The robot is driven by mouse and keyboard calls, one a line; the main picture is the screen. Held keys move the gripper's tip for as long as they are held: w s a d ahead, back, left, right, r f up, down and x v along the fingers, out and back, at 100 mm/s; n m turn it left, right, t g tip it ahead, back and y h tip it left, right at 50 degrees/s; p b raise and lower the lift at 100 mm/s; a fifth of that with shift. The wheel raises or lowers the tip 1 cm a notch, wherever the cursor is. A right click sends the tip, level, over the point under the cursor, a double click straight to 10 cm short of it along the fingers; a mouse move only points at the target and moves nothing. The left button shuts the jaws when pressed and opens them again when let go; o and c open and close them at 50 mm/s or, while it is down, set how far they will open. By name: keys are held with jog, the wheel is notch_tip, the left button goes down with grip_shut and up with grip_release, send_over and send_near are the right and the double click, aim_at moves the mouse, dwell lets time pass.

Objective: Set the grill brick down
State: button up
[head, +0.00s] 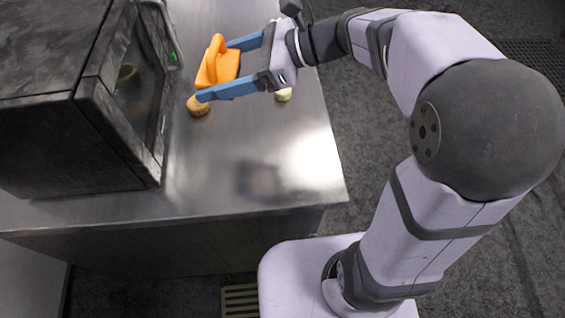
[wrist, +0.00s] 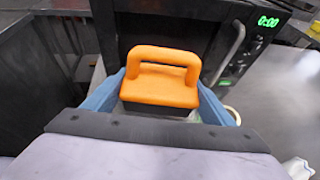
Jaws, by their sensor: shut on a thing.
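The grill brick (head: 220,68) is an orange block with an arched handle on top. In the head view it is between the blue fingers of my gripper (head: 222,71), over the far part of the steel counter. The wrist view shows the same grill brick (wrist: 163,85) upright, handle up, with a darker strip under the orange body. My gripper (wrist: 160,98) is shut on it, one blue finger on each side. I cannot tell whether the brick's underside touches the counter.
A dark microwave-like oven (head: 125,90) stands on the counter (head: 245,165) left of my gripper. A round tan item (head: 198,106) lies below the nearer finger, and a small pale item (head: 283,95) lies to the right. The counter's near part is clear.

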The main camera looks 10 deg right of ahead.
aim_at(283, 153)
jog(key=s+d+f+n+g+b, duration=0.1)
jog(key=s+d+f+b, duration=0.2)
jog(key=d+f, duration=0.15)
jog(key=s+d+f+n+g+b, duration=0.1)
jog(key=s+d+f+g+b, duration=0.15)
jog(key=d, duration=0.35)
jog(key=shift+t, duration=0.45)
jog(key=shift+s+d+f, duration=0.1)
jog(key=shift+f, duration=2.6)
jog(key=shift+s+d+f, duration=0.1)
jog(key=shift+f, duration=2.6)
jog(key=shift+f+b, duration=0.2)
jog(key=shift+b, duration=0.1)
jog(key=o, duration=1.3)
jog(key=shift+r, duration=0.1)
jog(key=shift+r+p, duration=0.15)
jog(key=shift+p, duration=0.15)
jog(key=b+v, duration=0.1)
jog(key=v, duration=1.1)
jog(key=shift+b, duration=0.3)
